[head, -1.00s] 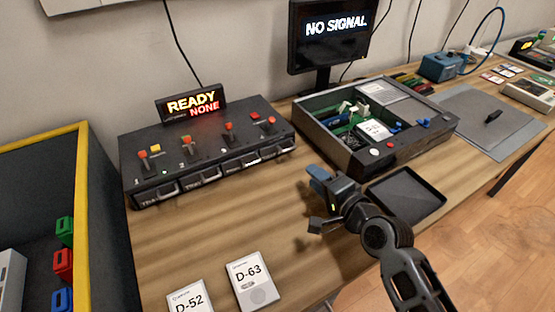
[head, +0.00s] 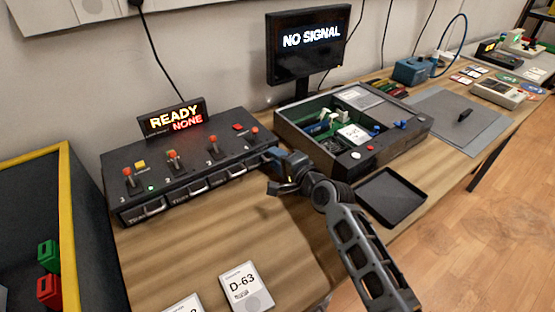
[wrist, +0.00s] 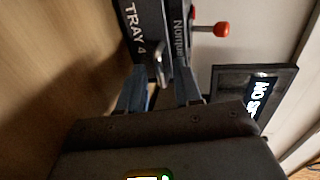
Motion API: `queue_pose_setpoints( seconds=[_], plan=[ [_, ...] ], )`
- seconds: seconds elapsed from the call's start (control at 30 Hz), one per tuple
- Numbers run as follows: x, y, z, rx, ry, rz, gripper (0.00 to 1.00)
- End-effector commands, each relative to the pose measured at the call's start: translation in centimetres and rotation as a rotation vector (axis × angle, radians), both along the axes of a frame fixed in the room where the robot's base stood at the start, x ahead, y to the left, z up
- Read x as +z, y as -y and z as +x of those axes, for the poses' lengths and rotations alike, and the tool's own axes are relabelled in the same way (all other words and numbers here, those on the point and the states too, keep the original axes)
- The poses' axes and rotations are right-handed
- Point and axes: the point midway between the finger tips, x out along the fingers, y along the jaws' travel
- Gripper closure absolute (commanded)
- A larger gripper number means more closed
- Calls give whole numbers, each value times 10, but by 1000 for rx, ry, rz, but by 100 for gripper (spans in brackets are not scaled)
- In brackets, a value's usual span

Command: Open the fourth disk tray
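The black disk unit (head: 185,150) stands at the back of the table, with several front trays and levers with red knobs. Tray 4 is at its right end; in the wrist view its label reads TRAY 4 (wrist: 136,25) and its metal handle (wrist: 160,68) sticks out. My gripper (head: 272,168) is at the unit's right front and hides part of tray 4 in the head view. In the wrist view its two blue fingers (wrist: 160,92) are apart, one on each side of the handle. Contact with the handle cannot be told. A red-knobbed lever (wrist: 222,29) is beside tray 4.
A READY / NONE sign (head: 172,117) stands on the unit. An open chassis (head: 350,125) and a black tray (head: 391,197) lie to the right. Disk D-63 (head: 245,287) lies at the front. A yellow-edged bin (head: 66,180) is at left. Bare wood lies before the unit.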

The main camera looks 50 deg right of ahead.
Motion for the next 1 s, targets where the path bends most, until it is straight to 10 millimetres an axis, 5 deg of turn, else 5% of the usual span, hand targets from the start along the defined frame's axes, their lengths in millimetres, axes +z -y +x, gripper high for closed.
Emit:
queue_pose_setpoints(
  seconds=[0.23, 0.57, 1.0],
  plan=[
    [0, 0, 0, 0, 0, 0, 68],
    [0, 0, 0, 0, 0, 0, 99],
    [0, 0, 0, 0, -1, 0, 100]
  ],
)
